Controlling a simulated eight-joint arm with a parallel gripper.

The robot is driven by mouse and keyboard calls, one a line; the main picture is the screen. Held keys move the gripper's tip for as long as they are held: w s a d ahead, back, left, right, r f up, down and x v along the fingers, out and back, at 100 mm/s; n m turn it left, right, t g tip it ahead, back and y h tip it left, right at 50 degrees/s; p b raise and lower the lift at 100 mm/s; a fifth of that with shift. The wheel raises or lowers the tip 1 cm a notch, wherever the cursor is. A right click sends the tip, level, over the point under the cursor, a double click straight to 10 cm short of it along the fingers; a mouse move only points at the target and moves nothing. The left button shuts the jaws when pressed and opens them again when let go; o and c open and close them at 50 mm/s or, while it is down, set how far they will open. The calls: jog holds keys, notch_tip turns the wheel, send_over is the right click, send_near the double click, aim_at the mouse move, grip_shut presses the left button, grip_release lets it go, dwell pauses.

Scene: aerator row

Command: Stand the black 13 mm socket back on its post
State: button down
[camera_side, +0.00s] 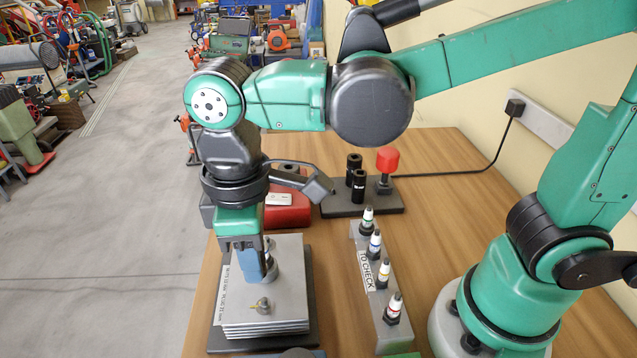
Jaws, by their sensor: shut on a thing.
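Two black cylindrical sockets, a rear one (353,166) and a front one (359,187), stand upright on a dark base (395,206) behind the plate stack. Their pale markings are too small to read, so I cannot tell which is 13 mm. A red block (387,159) sits on top of a dark post at the right of this base; no bare post is clear in this view. My gripper (270,270) points down over the stack of grey plates (293,285), well in front of the sockets. It is shut on a small grey metal piece, partly hidden by the fingers.
A grey rail (364,240) marked "TO CHECK" holds several small white-bodied pieces with coloured bands, right of the stack. A small metal knob (263,306) stands on the top plate. A red box (290,211) lies behind my gripper. Bare wooden table (450,225) shows at right.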

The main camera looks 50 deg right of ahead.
notch_tip(320, 180, up, 8)
jog(key=w+d+m, duration=0.2)
jog(key=w+d, duration=0.1)
jog(key=d, duration=0.6)
jog(key=w+d+m, duration=0.2)
jog(key=w+d, duration=0.1)
jog(key=d, duration=0.6)
jog(key=w+d+m, duration=0.2)
jog(key=w+d, duration=0.2)
jog(key=d, duration=0.5)
jog(key=shift+s+a+f, duration=0.1)
jog(key=shift+a+f, duration=0.1)
jog(key=shift+f, duration=3.9)
jog(key=shift+s+a+f, duration=0.1)
jog(key=shift+a+f, duration=0.05)
jog(key=shift+f, duration=3.95)
jog(key=shift+f, duration=0.5)
jog(key=shift+f, duration=0.7)
jog(key=c, duration=0.5)
grip_release()
